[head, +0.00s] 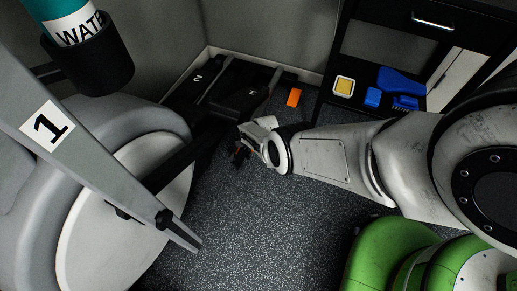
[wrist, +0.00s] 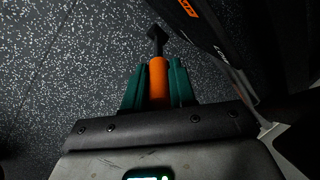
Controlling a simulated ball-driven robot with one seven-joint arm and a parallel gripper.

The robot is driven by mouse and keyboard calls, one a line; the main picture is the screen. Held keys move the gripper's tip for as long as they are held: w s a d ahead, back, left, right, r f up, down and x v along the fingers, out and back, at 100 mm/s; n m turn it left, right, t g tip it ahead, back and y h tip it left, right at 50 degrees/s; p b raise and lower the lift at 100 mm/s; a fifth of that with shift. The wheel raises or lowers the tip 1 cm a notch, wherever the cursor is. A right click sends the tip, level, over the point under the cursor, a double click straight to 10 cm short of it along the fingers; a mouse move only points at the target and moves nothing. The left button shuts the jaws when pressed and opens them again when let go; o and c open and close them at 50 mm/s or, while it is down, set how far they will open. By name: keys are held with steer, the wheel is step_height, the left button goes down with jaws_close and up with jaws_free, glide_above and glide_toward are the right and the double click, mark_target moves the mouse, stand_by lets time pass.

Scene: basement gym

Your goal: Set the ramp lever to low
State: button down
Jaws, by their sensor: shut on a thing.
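The lever shows in the wrist view as an orange cylindrical grip (wrist: 158,82) on a black stem with a dark end piece. My gripper (wrist: 157,73) has its two green fingers on either side of this grip, shut on it. In the head view my gripper (head: 240,153) reaches in from the right, beside the machine's dark lower frame. There the lever is mostly hidden by the gripper and in shadow. A dark panel (wrist: 215,45) beside the lever carries an orange label, cut off at the edge, and pale lettering that is hard to read.
A black shelf (head: 370,108) with blue items stands at the back right. Speckled floor (head: 255,235) is clear in front.

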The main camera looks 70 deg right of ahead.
steer(key=shift+w, duration=0.1)
stand_by(0.4)
steer(key=c, duration=0.9)
jaws_free()
steer(key=shift+r, duration=0.1)
steer(key=shift+p+v, duration=5.3)
steer(key=shift+p, duration=0.2)
steer(key=shift+c, duration=0.5)
